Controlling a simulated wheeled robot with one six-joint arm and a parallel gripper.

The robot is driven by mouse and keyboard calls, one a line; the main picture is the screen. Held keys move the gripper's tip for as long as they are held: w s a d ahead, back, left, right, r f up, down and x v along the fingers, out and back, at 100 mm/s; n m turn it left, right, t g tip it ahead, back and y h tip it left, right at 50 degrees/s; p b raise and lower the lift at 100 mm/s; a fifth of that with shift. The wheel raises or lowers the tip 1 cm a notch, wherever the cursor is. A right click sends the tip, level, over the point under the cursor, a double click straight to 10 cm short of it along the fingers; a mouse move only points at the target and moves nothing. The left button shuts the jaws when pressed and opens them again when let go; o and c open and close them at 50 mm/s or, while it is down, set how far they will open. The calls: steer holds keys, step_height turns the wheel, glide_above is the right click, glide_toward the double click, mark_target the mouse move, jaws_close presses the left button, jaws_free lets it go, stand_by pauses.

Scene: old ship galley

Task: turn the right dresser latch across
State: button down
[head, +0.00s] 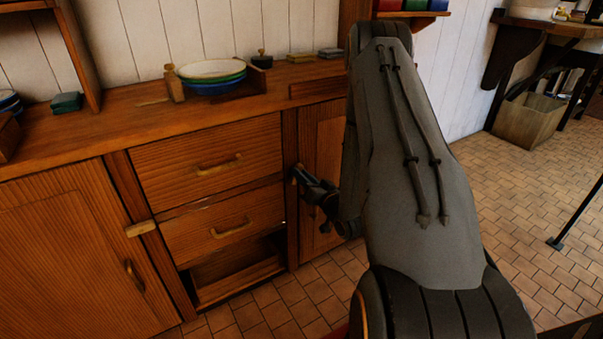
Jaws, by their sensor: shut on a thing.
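The wooden dresser (205,145) fills the left and middle of the head view. Its right door (318,135) is partly hidden behind my arm. My gripper (302,178) is at the post between the drawers and the right door, shut on the right latch (295,170). Only a small brownish end of this latch shows, so I cannot tell its angle. The left latch (140,228), a pale wooden bar, lies about level across the post beside the left door (70,260).
Two drawers (205,165) with brass handles are above an open compartment (235,270). Stacked bowls (211,72) in a rack and small boxes stand on the dresser top. A wooden crate (527,118) is at the far right. The tiled floor (520,220) is mostly clear at right.

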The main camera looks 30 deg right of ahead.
steer(key=m+p, duration=0.1)
steer(key=m, duration=0.3)
steer(key=m+p, duration=0.1)
steer(key=m, duration=0.3)
steer(key=f+m+p, duration=0.1)
steer(key=m+p, duration=0.1)
steer(key=m, duration=0.2)
steer(key=shift+d+m, duration=0.3)
stand_by(0.4)
steer(key=c, duration=1.6)
jaws_free()
steer(key=shift+s+d, duration=0.15)
steer(key=shift+s, duration=3.8)
